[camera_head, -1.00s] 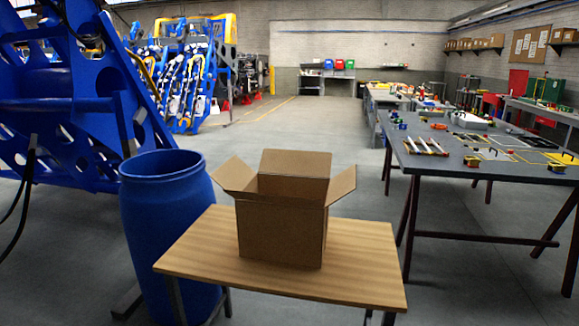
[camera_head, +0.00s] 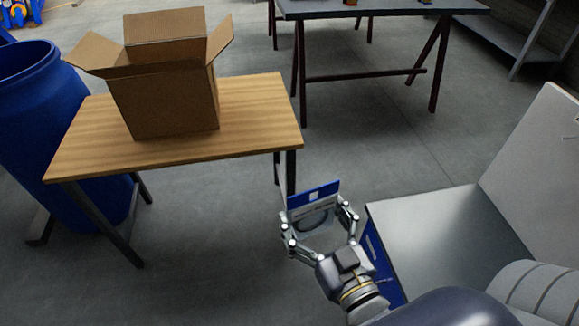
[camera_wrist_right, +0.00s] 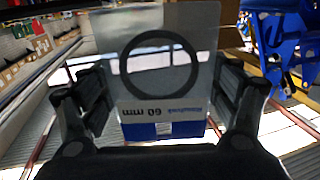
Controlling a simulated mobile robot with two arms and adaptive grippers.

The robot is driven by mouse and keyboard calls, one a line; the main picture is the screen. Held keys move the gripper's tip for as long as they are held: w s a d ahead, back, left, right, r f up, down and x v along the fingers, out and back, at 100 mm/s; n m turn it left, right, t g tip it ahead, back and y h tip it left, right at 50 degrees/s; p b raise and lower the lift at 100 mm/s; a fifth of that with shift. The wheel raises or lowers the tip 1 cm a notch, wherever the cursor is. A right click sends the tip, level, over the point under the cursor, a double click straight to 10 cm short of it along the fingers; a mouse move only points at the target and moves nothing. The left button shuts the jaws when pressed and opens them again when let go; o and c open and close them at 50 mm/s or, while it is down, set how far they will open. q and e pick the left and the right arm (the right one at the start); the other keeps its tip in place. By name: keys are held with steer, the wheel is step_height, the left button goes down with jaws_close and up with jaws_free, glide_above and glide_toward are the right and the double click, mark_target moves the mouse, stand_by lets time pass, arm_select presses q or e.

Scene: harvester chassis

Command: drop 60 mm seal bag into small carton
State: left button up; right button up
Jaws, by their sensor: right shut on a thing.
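The small carton (camera_head: 163,100) is a brown cardboard box with its flaps open, standing upright on a small wooden table (camera_head: 255,110). The 60 mm seal bag (camera_head: 314,205) is a clear bag with a blue header, held in my right gripper (camera_head: 318,226). In the right wrist view the bag (camera_wrist_right: 162,65) shows a dark ring inside and an upside-down "60 mm" label. My right gripper (camera_wrist_right: 165,95) is shut on the bag, with one finger at each side. It is to the right of the table and below the carton in the head view. My left gripper is not in view.
A blue barrel (camera_head: 35,130) stands left of the wooden table. A dark-topped workbench (camera_head: 385,8) on trestle legs is at the back. Grey floor lies between the tables. A grey flat surface (camera_head: 450,240) is beside my right arm.

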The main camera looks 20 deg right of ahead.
steer(key=w+a+r+n+g+y, duration=0.2)
steer(key=w+a+n+g+y, duration=0.2)
steer(key=a+y, duration=0.4)
steer(key=w+a+r+n+g+y, duration=0.3)
steer(key=w+a+n+g+y, duration=0.1)
steer(key=a+n+y, duration=0.4)
steer(key=shift+a+n+g, duration=0.3)
steer(key=shift+a+g, duration=0.1)
steer(key=shift+g, duration=0.5)
